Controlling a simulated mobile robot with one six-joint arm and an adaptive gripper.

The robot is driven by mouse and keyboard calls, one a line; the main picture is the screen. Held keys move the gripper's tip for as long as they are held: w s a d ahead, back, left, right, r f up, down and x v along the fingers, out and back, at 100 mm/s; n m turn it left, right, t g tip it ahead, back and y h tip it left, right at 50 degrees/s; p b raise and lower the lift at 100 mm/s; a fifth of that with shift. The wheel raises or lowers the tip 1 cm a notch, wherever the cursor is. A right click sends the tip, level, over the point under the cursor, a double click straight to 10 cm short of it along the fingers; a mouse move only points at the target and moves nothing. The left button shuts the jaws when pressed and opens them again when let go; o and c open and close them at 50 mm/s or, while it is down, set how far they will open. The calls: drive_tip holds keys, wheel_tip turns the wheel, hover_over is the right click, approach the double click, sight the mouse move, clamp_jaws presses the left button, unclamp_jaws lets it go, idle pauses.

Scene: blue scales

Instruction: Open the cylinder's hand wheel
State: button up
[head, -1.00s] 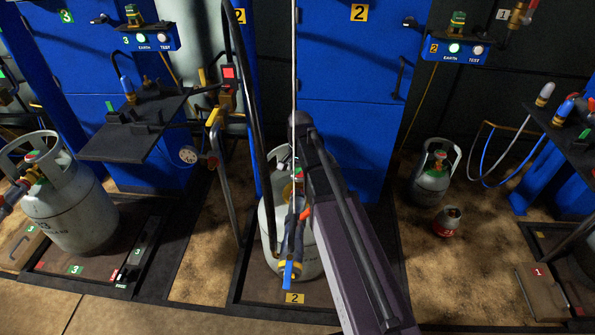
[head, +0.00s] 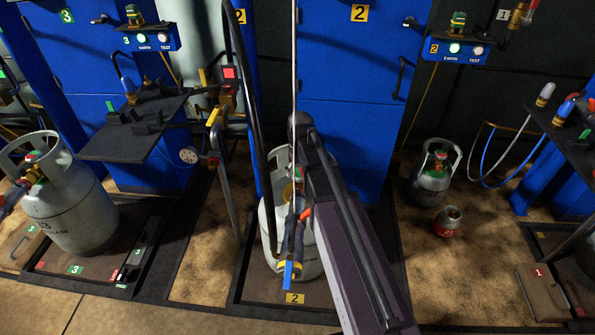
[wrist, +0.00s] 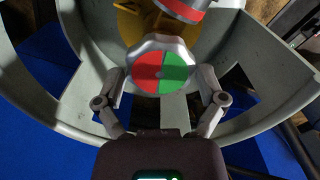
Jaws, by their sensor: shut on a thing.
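The grey gas cylinder (head: 311,258) stands on the platform marked 2 (head: 262,291). My arm covers much of its top in the head view. In the wrist view, its hand wheel (wrist: 160,50) is pale and lobed, with a half red, half green face, inside the grey collar (wrist: 258,112). My gripper (wrist: 162,80) is shut on the hand wheel, one finger at each side. The gripper's fingers cannot be made out in the head view. A connector with a blue lever (head: 288,273) hangs at the cylinder's front.
The collar surrounds the wheel closely, and a red-and-grey fitting (wrist: 183,10) lies just beyond it. A dark hose (head: 257,120) runs down beside the cylinder. Another large cylinder (head: 72,215) stands at left; a smaller one (head: 432,187) and a tiny canister (head: 448,222) stand at right.

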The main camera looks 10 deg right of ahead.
sight(300, 171)
drive_tip(key=n, duration=0.6)
drive_tip(key=shift+w, duration=0.2)
drive_tip(key=n, duration=0.7)
drive_tip(key=shift+d, duration=0.1)
drive_tip(key=o, duration=0.8)
drive_tip(key=shift+d, duration=0.1)
drive_tip(key=shift+r, duration=0.15)
drive_tip(key=shift+s+r+p, duration=0.1)
drive_tip(key=shift+r+p, duration=1.55)
drive_tip(key=shift+p, duration=0.15)
drive_tip(key=shift+r+p, duration=6.15)
